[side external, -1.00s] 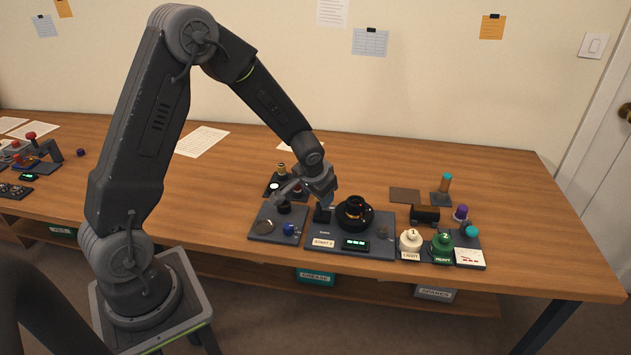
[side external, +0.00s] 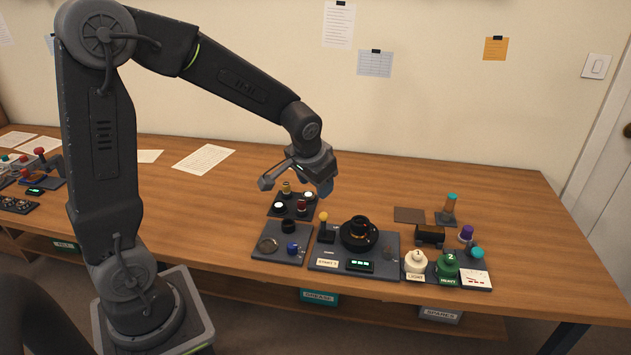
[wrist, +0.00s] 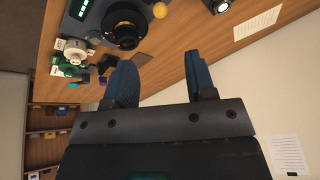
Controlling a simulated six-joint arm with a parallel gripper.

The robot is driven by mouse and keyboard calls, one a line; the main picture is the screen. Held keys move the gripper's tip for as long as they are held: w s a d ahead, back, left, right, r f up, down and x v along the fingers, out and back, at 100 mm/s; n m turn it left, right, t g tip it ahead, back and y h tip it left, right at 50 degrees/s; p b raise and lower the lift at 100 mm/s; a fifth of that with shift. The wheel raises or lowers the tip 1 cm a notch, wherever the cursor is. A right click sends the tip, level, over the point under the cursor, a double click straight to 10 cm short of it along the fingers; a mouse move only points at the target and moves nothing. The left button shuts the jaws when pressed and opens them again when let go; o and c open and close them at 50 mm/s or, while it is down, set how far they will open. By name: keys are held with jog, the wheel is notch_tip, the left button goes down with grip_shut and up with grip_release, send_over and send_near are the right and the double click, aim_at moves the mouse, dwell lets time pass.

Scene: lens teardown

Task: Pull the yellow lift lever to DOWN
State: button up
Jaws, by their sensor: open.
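The yellow lift lever (side external: 323,217) stands on the dark station plate (side external: 400,268), left of a black lens assembly (side external: 360,232). Its round yellow knob tops a black base; I cannot read its UP or DOWN marking. The yellow knob (wrist: 160,10) also shows at the top of the wrist view, beside the lens assembly (wrist: 124,26). My gripper (side external: 325,188) is above and behind the lever, apart from it. In the wrist view the two blue fingers of my gripper (wrist: 159,75) are spread with nothing between them.
A dark plate with several small knobs (side external: 280,210) lies left of and below my gripper. White (side external: 416,262) and green (side external: 447,266) weights stand right of the station. A green-lit display (side external: 361,265) is at its front. Bare wood is free behind.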

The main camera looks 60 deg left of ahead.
jog(key=n+g, duration=0.4)
send_over(325, 213)
jog(key=d, duration=0.2)
jog(key=w+h, duration=0.1)
jog(key=shift+n+g, duration=0.3)
jog(key=shift+n, duration=0.1)
jog(key=f, duration=0.4)
jog(key=a+f, duration=0.1)
jog(key=f, duration=0.3)
jog(key=s+a+f, duration=0.1)
jog(key=f, duration=0.3)
jog(key=shift+f, duration=0.4)
grip_shut()
